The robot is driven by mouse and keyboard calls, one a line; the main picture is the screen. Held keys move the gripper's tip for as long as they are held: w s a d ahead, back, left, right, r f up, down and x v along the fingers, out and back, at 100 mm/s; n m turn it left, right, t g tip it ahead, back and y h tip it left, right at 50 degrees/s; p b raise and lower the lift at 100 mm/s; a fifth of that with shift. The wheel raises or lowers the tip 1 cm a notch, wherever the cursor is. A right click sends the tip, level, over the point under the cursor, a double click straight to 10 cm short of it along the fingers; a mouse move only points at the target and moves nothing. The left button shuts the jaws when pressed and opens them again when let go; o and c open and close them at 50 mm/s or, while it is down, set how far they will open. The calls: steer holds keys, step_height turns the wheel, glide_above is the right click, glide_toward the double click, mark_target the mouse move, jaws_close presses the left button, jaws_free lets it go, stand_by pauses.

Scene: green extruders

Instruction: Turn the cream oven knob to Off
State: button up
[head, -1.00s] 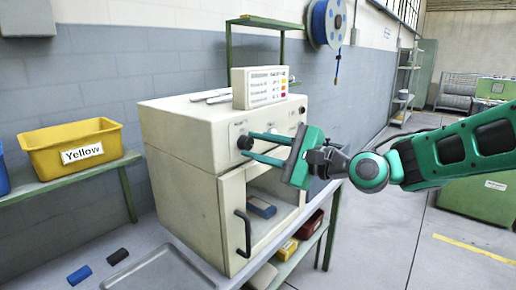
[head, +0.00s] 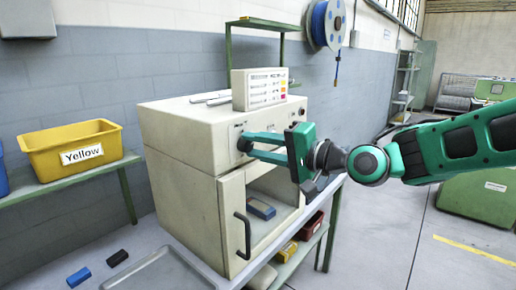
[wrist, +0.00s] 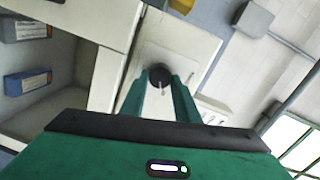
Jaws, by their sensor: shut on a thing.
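The cream oven (head: 185,140) stands on a bench, with its control panel on the front above the door. In the wrist view the fingertips meet the knob's sides. A pale pointer line shows below the knob. The panel labels are too small to read.
The oven door (head: 233,222) with its dark handle is open, and a blue-labelled box (head: 261,208) lies inside. A yellow bin (head: 75,150) stands on a shelf at left. A labelled box (head: 260,88) is on the oven top. Open floor lies at right.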

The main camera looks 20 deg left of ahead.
steer(key=n, duration=0.6)
steer(key=shift+s+f+n+t+h, duration=0.2)
steer(key=shift+n+t+h, duration=0.1)
steer(key=shift+n+t, duration=0.1)
steer(key=n, duration=0.5)
steer(key=shift+f+t, duration=0.1)
steer(key=shift+t, duration=0.2)
steer(key=o, duration=1)
steer(key=shift+w, duration=0.15)
steer(key=shift+o, duration=0.2)
steer(key=shift+r, duration=0.2)
